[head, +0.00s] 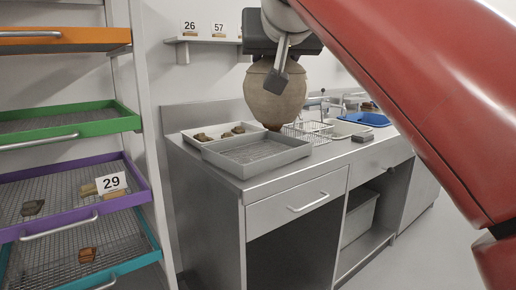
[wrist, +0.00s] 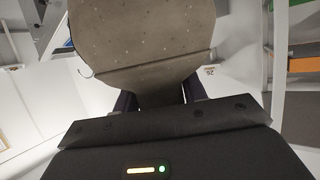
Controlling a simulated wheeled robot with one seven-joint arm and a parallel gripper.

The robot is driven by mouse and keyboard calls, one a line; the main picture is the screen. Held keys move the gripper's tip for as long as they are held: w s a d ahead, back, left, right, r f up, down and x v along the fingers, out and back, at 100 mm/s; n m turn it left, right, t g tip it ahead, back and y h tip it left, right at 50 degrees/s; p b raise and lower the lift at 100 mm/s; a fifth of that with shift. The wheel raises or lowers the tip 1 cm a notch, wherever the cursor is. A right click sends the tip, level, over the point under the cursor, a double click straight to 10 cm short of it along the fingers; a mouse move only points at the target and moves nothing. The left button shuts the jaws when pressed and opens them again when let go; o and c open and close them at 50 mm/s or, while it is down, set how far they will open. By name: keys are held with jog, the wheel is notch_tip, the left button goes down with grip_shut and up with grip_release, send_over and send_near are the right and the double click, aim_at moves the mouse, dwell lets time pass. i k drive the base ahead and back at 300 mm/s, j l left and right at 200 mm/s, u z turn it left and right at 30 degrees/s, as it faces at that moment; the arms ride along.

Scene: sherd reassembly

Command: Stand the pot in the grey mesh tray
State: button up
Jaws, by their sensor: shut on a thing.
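The pot (head: 274,98) is a round brown vessel with a narrow base, held upright in the air over the counter. It also fills the top of the wrist view (wrist: 145,40), where a dark line runs across its wall. My gripper (head: 277,77) is shut on the pot near its top. In the wrist view the two fingers (wrist: 158,100) reach to the pot's near side. The grey mesh tray (head: 257,154) stands at the counter's front left, and looks empty. The pot's base appears above the tray's back right part; the exact gap cannot be told.
Behind the tray is a white tray (head: 190,139) with several sherds. A white wire rack (head: 308,132) and a blue tub (head: 364,119) stand to the right. A shelf rack with coloured trays (head: 60,205) is at left. A wall shelf (head: 203,39) bears number cards.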

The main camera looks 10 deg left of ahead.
aim_at(257, 154)
jog(key=i+j, duration=0.15)
jog(key=i, duration=0.25)
jog(key=i+j, duration=0.2)
jog(key=i, duration=0.2)
jog(key=i+j, duration=0.15)
jog(key=i, duration=0.25)
jog(key=k+l, duration=0.35)
jog(key=l+z, duration=0.05)
jog(key=l, duration=0.05)
